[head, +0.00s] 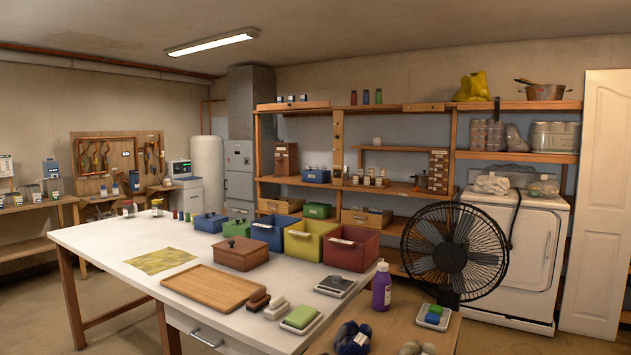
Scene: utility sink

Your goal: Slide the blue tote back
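A blue open tote (273,232) stands upright on the white table (110,246), toward its back edge. A yellow tote (309,240) is close on its right, and a red tote (351,248) is beyond that. A brown lidded box (241,254) stands in front of the blue tote and hides part of its lower front. A smaller, lower blue box (210,222) is to its left. A green box (317,211) is behind the totes. Neither of my grippers shows in the head view.
A wooden tray (213,288) and a yellow patterned cloth (160,261) lie on the table. Soap-like blocks (300,317) and a small scale-like device (335,286) are near its right edge. A purple bottle (381,288) and a black fan (455,250) stand to the right.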

